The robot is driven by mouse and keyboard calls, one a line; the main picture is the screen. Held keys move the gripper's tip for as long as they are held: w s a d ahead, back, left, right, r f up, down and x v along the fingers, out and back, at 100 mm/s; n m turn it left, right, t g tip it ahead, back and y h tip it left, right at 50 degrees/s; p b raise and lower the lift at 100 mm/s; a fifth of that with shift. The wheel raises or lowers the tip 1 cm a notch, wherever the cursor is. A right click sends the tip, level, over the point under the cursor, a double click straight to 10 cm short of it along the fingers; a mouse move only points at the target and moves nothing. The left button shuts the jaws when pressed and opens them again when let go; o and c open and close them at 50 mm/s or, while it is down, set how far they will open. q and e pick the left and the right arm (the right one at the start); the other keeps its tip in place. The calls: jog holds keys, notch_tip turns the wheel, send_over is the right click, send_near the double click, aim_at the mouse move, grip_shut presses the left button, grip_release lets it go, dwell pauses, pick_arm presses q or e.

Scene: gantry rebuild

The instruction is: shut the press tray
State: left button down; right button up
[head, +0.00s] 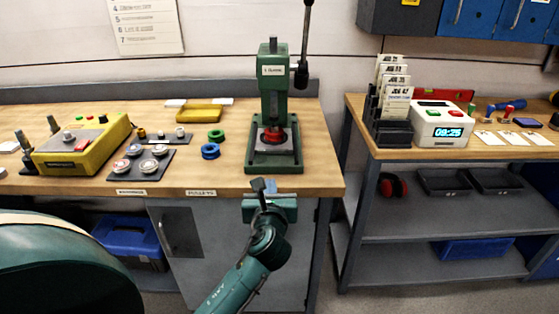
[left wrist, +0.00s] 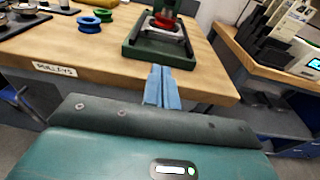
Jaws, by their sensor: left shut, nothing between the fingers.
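The green arbor press (head: 274,90) stands near the front right of the left bench, its lever up. The grey press tray (head: 290,151) lies low in the green base, with a red round piece (head: 273,136) over it. I cannot tell how far out the tray is. My left gripper (head: 264,184) is shut and empty, just in front of the base at the bench's front edge. Its fingers (left wrist: 160,86) point toward the base. My right gripper is not in view.
Blue (head: 210,151) and green (head: 216,135) rings lie left of the press, beside a dark mat (head: 125,173) of round parts. A yellow control box (head: 85,145) stands further left. Bare wood lies right of the press, then a gap before the second bench (head: 470,152).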

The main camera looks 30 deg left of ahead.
pick_arm(q)
send_near(271, 151)
jog(key=x, duration=0.2)
jog(key=f+x, duration=0.1)
jog(key=x, duration=0.2)
jog(key=shift+w, duration=0.15)
jog(key=shift+w+a, duration=0.35)
jog(key=shift+w, duration=0.15)
jog(key=shift+w, duration=0.1)
jog(key=x, duration=0.3)
jog(key=shift+w+a+r, duration=0.2)
jog(key=shift+r, duration=0.25)
